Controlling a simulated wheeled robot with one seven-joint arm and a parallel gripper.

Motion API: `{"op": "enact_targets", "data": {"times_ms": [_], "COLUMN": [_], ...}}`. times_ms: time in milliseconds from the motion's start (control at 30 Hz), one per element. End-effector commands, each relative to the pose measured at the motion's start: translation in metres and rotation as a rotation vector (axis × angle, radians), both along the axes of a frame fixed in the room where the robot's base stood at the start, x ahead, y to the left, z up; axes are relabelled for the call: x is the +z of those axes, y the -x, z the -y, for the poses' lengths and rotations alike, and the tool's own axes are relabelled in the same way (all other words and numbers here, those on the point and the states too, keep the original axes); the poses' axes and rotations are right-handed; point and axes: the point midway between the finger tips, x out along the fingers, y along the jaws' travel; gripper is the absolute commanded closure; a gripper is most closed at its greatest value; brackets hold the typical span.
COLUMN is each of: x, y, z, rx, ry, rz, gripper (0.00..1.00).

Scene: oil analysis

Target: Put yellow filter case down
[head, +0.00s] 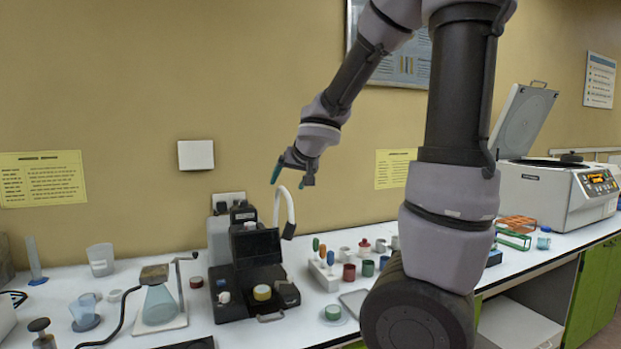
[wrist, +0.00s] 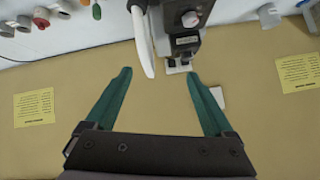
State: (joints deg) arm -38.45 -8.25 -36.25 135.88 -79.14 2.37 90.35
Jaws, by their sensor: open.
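A round yellow-topped case (head: 262,292), which looks like the yellow filter case, sits on the lower front part of the black machine (head: 250,262) in the head view. My gripper (head: 291,178) is in the air above and slightly right of the machine, near the wall and well apart from the case. In the wrist view, my gripper (wrist: 159,75) has its two green fingers spread with nothing between them. The black machine also shows at the top of the wrist view (wrist: 187,20). I cannot make out the yellow case there.
A white curved spout (head: 287,208) rises from the machine just below my gripper. Several small coloured cups stand to its right beside a white holder (head: 325,272). A glass flask on a stand (head: 160,305) is to the left. A centrifuge (head: 565,190) with raised lid stands far right.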

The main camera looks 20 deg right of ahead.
Motion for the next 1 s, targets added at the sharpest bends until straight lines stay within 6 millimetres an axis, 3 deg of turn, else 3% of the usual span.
{"op": "enact_targets", "data": {"times_ms": [33,100,200,267,400,500,700,1000], "x": [0.017,0.032,0.045,0.048,0.053,0.056,0.058,0.058], "y": [0.015,0.043,0.094,0.126,0.190,0.218,0.239,0.239], "z": [0.023,0.045,0.059,0.055,0.023,-0.004,-0.031,-0.031], "rx": [-0.079,-0.164,-0.236,-0.246,-0.184,-0.115,-0.040,-0.036], "ry": [-0.014,-0.017,-0.038,-0.060,-0.124,-0.161,-0.194,-0.194], "rz": [0.016,0.000,-0.068,-0.119,-0.218,-0.254,-0.276,-0.276], "gripper": [0.13,0.13,0.13,0.13,0.13,0.13,0.13,0.13]}}
